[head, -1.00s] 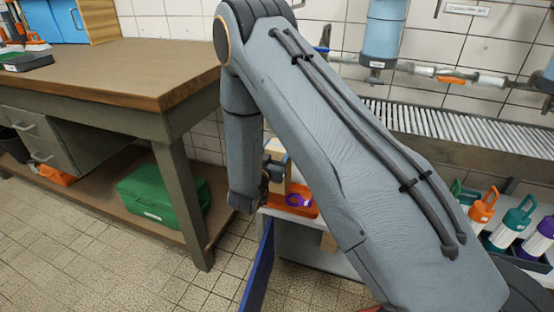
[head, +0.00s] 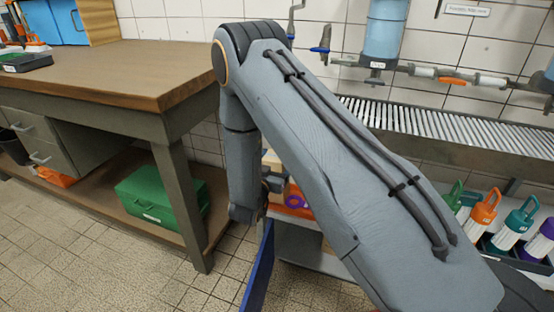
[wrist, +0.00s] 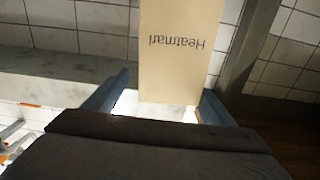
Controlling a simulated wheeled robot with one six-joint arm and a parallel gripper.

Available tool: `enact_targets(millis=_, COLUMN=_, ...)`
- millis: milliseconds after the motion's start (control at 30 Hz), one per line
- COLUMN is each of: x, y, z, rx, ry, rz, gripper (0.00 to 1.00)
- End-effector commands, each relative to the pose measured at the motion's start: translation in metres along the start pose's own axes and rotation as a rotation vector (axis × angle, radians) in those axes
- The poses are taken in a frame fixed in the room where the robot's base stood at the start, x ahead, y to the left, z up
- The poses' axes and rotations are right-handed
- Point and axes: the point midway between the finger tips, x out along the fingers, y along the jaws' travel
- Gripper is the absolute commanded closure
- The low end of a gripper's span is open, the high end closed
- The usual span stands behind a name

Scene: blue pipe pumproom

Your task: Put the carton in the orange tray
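The tan carton, with dark lettering upside down on its face, fills the upper middle of the wrist view (wrist: 178,60). In the head view only a beige part of it (head: 271,159) shows beside my arm. My gripper's two blue fingers (wrist: 166,85) stand either side of the carton's near end. The right tip meets its edge; a thin gap seems to show at the left. Whether they grip it is unclear. In the head view my gripper (head: 272,183) is largely hidden by my arm. The orange tray (head: 303,212) lies on the white bench, partly hidden, with a purple ring inside.
A wooden workbench (head: 110,80) stands at the left, with a green box (head: 160,195) on its lower shelf. Bottles with coloured handles (head: 483,212) stand at the right. A blue panel (head: 259,275) rises in front of the white bench. Pipes run along the tiled wall.

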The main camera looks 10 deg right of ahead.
Motion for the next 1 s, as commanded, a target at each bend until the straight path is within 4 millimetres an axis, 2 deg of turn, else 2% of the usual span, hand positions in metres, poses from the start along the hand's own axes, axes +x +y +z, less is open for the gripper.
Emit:
enact_targets(millis=267, x=0.000, y=0.000, z=-0.008, rx=0.000, ry=0.000, rz=0.000, gripper=0.23)
enact_targets(millis=367, x=-0.015, y=-0.001, z=-0.006, rx=-0.003, ry=-0.002, rz=-0.003, gripper=0.23)
enact_targets(millis=700, x=-0.085, y=-0.001, z=-0.006, rx=-0.003, ry=-0.002, rz=-0.004, gripper=0.23)
enact_targets(millis=900, x=-0.112, y=-0.001, z=-0.006, rx=-0.002, ry=-0.001, rz=-0.003, gripper=0.23)
enact_targets(millis=1000, x=-0.118, y=0.000, z=-0.006, rx=0.000, ry=-0.002, rz=-0.001, gripper=0.23)
